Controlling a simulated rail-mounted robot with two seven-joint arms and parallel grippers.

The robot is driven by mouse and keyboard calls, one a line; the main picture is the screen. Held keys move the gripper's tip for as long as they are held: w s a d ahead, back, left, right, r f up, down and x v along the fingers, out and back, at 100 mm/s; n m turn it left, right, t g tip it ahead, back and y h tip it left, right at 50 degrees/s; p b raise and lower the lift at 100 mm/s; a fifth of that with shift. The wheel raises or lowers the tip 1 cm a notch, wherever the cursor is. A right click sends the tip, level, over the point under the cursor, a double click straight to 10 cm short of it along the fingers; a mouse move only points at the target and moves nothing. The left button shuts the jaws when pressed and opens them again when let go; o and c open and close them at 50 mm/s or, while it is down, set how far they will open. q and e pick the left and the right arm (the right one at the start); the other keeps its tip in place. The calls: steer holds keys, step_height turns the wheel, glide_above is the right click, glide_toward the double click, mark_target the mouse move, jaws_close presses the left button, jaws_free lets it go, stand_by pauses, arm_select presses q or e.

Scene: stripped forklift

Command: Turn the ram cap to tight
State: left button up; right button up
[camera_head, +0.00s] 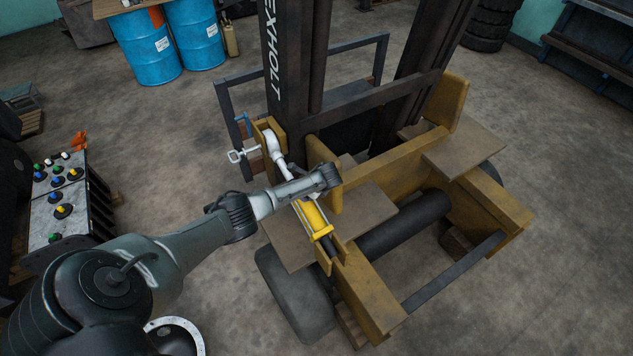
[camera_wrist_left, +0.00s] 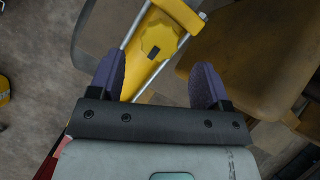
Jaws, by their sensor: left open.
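The ram is a yellow cylinder with thin silver rods; in the head view the ram (camera_head: 312,218) lies tilted on the forklift's near side. In the left wrist view, a yellow faceted ram cap (camera_wrist_left: 157,37) with a small dark mark sits on the yellow ram body. My left gripper (camera_wrist_left: 158,72) is open, its two purple fingers apart. The cap shows between and beyond the fingertips, a little left of centre; I see no contact. In the head view, my left wrist is over the ram's upper end and hides the fingers and cap. My right gripper is not in view.
The stripped forklift's mast (camera_head: 290,75) rises behind the ram. A yellow plate (camera_head: 325,170) stands close beside my wrist. A control box (camera_head: 62,200) with coloured knobs is at left. Blue drums (camera_head: 146,47) stand at the back left. The floor at right is clear.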

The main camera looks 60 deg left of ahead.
arm_select(q)
steer(key=v, duration=0.8)
stand_by(0.6)
